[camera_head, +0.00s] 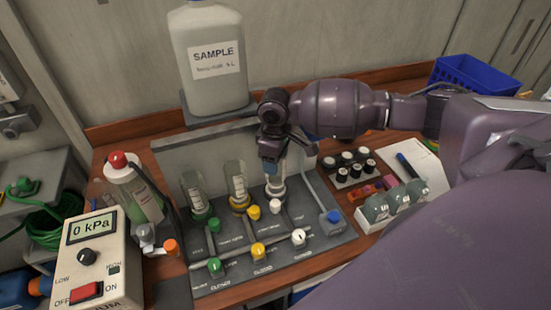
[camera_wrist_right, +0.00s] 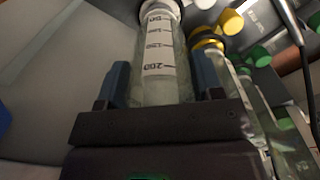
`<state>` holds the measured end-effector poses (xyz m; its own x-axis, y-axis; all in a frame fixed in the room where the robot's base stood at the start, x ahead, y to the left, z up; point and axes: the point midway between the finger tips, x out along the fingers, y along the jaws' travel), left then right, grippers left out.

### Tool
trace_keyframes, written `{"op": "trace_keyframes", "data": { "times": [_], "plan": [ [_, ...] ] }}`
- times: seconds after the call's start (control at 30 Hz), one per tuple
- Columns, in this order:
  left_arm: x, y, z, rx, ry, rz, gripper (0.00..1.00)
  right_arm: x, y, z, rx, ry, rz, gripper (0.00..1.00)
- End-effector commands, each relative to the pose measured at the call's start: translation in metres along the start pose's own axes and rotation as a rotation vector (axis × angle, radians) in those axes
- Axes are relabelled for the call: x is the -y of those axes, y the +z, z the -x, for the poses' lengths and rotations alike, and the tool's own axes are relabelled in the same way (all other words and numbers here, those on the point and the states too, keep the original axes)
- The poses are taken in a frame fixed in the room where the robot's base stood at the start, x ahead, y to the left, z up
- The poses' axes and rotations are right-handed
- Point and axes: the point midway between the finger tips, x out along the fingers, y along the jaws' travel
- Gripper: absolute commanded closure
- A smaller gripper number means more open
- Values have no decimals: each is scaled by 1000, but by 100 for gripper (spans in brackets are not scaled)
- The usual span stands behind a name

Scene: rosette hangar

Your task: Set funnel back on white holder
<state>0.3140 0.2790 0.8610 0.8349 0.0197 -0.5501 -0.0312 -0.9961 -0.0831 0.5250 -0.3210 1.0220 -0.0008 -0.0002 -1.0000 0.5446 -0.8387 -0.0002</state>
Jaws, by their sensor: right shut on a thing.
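The funnel (camera_head: 277,173) is a clear graduated vessel, mostly hidden by my right gripper (camera_head: 271,165) in the head view. The right gripper is shut on it from above, over the right end of the grey manifold panel. In the right wrist view the funnel (camera_wrist_right: 163,60), with black volume marks, stands between the blue fingers of the gripper (camera_wrist_right: 163,85). The white holder (camera_head: 275,193) is right under the funnel. The funnel's lower end meets the holder's ring; I cannot tell whether it is fully seated. My left gripper is not in view.
Two similar funnels stand in the green holder (camera_head: 200,214) and yellow holder (camera_head: 239,205) to the left. A SAMPLE jug (camera_head: 208,85) stands behind. A pressure meter (camera_head: 91,257) is front left.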

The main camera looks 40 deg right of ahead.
Motion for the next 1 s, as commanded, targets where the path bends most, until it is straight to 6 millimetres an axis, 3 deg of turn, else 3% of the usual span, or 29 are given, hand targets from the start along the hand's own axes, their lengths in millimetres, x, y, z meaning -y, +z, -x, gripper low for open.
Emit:
{"op": "trace_keyframes", "data": {
  "times": [1.0],
  "plan": [
    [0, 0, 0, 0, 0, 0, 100, 0, 0, -6, 0, 0, 0, 63]
  ]
}}
